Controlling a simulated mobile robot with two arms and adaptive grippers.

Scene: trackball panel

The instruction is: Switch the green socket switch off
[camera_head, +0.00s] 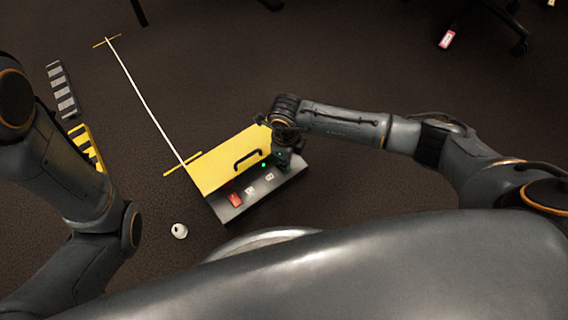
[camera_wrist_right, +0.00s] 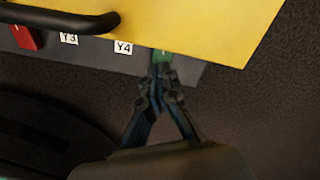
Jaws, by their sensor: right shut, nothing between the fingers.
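The green switch (camera_wrist_right: 161,56) sits on the dark front strip of the yellow panel box, right of the Y4 label in the right wrist view. My right gripper (camera_wrist_right: 160,70) is shut and empty. Its fingertips are at the lower edge of the green switch and cover part of it; I cannot tell whether they touch. In the head view the right gripper (camera_head: 283,160) is over the right end of the box (camera_head: 222,163) and mostly hides the switch. My left arm shows at the left, but its gripper is out of view.
A red switch (camera_head: 235,199) sits at the other end of the dark strip. A black handle (camera_head: 248,158) stands on the yellow face. A small white round object (camera_head: 179,231) lies on the floor. Yellow-black (camera_head: 86,146) and grey striped blocks (camera_head: 62,90) lie farther left.

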